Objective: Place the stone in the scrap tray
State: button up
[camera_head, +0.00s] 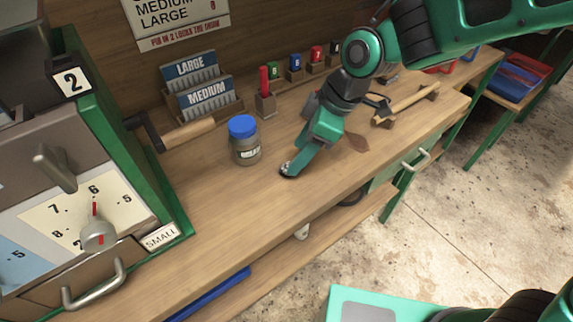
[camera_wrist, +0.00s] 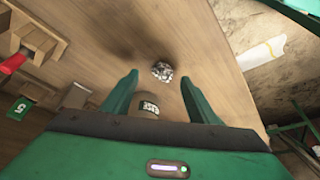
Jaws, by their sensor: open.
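A small speckled grey stone (camera_wrist: 162,71) lies on the wooden bench (camera_wrist: 110,28) in the wrist view. It is just beyond and between my fingertips, with room on both sides. In the head view the stone (camera_head: 286,168) is mostly hidden by my gripper (camera_head: 292,172), which points down at the bench. My gripper (camera_wrist: 160,79) is open and holds nothing. I cannot tell which container is the scrap tray. Blue and red trays (camera_head: 522,73) stand on a side table at the far right, and a blue object (camera_head: 210,296) lies below the bench.
A jar with a blue lid (camera_head: 243,140) stands just left of my gripper. A machine with a dial (camera_head: 95,205) is at the left. Card holders (camera_head: 205,94) and coloured numbered items (camera_head: 296,65) line the back. A wooden-handled tool (camera_head: 406,103) lies right. The front bench is clear.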

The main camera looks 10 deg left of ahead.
jog(key=x, duration=0.4)
jog(key=shift+s, duration=0.2)
jog(key=shift+c, duration=0.6)
jog(key=c, duration=1.1)
jog(key=shift+r, duration=0.15)
